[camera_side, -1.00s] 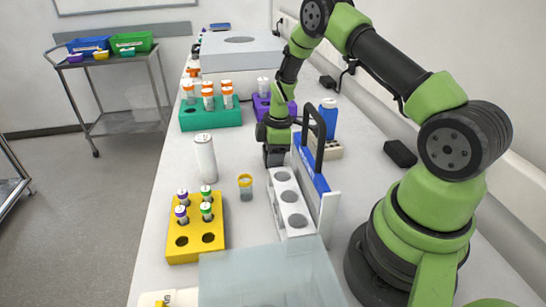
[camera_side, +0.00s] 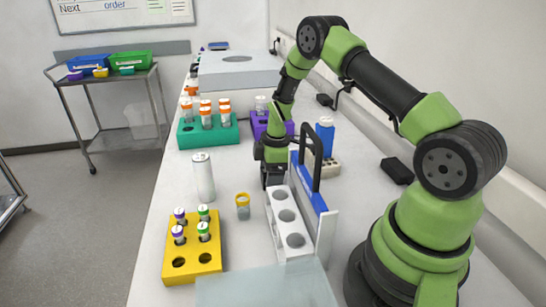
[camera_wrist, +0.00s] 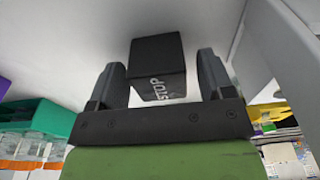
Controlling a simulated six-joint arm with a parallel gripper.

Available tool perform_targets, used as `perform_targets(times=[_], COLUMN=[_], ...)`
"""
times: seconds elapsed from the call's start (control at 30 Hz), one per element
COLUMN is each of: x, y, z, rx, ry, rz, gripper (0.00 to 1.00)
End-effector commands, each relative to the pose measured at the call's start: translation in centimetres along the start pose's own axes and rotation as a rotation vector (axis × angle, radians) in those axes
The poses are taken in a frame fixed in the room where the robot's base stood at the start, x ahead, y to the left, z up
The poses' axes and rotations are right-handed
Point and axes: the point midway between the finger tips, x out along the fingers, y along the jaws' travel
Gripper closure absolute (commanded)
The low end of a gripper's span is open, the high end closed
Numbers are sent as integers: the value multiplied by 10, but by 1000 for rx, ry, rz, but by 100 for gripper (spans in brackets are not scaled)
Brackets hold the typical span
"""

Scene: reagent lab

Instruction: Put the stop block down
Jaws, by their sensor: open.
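The stop block (camera_wrist: 158,65) is a black block with white lettering, seen in the wrist view between my two fingers. My gripper (camera_wrist: 160,80) is open, with a finger on each side of the block and a narrow gap showing at the right finger. In the side view my gripper (camera_side: 272,175) points down at bench level, just behind the far end of the white rack. The block cannot be told apart from the dark fingers there. Its contact with the bench is not clearly visible.
The white rack (camera_side: 278,225) with a black handle stands close in front of my gripper. A white bottle (camera_side: 204,178) and an orange-capped vial (camera_side: 243,206) stand to its left. Bare bench lies left of the gripper.

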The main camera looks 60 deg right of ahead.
Motion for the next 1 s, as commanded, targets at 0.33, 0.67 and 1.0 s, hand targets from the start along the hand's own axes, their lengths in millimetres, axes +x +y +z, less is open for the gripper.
perform_targets(times=[0.33, 0.67, 1.0], x=[-75, -117, -228], y=[1, -1, -73], z=[0, -2, -42], rx=[1, 9, 358], ry=[3, 4, 140], rz=[6, 8, 132], gripper=[26, 26, 26])
